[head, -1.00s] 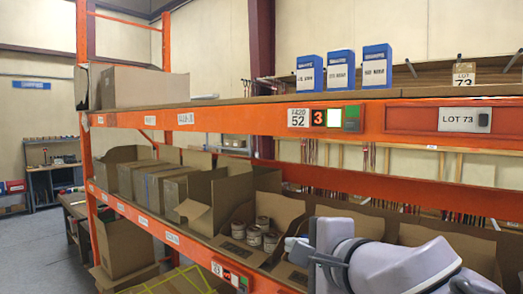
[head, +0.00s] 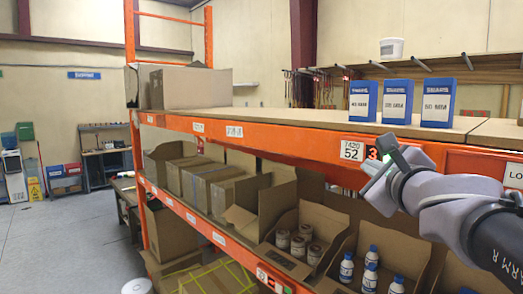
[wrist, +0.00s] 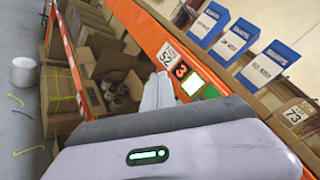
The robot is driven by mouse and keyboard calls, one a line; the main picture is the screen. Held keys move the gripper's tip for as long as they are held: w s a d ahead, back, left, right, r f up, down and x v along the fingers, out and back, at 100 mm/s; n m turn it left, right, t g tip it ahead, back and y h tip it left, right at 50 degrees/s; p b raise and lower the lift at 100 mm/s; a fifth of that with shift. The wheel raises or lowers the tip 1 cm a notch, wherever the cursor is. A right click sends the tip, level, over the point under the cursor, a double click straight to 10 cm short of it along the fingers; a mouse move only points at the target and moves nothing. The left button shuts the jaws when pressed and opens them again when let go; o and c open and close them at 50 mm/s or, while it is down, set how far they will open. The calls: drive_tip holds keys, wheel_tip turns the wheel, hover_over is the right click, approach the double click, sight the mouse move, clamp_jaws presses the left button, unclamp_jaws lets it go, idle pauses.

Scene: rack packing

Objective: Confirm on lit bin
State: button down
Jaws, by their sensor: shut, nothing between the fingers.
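The light module under the label 52 is on the orange upper beam, with a red 3 display (head: 371,152) partly hidden by my gripper in the head view. In the wrist view the red 3 (wrist: 181,71), a lit white button (wrist: 191,84) and a green panel (wrist: 210,91) show. My gripper (wrist: 158,84) is shut and empty, its pale fingers just left of the display and button. In the head view my gripper (head: 372,178) is in front of the module and hides the button. I cannot tell whether it touches.
Three blue-and-white boxes (head: 408,102) stand on the upper shelf above the beam. Cartons with cans (head: 299,243) and white bottles (head: 371,257) sit on the lower shelf. Another display (head: 270,281) is on the lower beam. The floor at left (head: 60,235) is mostly clear.

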drive_tip(key=w+d+p, duration=0.1)
drive_tip(key=w+d, duration=0.4)
drive_tip(key=d, duration=0.2)
drive_tip(key=shift+w, duration=0.25)
idle(1.9)
drive_tip(key=shift+w+d, duration=0.3)
drive_tip(key=shift+w+d, duration=0.2)
drive_tip(key=shift+d, duration=0.1)
idle(0.7)
drive_tip(key=shift+a, duration=0.1)
drive_tip(key=shift+s+a, duration=0.5)
drive_tip(key=shift+a, duration=0.1)
drive_tip(key=shift+s+a+b, duration=0.4)
drive_tip(key=shift+s+a, duration=0.4)
drive_tip(key=shift+a, duration=0.2)
drive_tip(key=shift+s+a+b, duration=0.35)
drive_tip(key=shift+s+a, duration=0.4)
drive_tip(key=shift+a, duration=0.2)
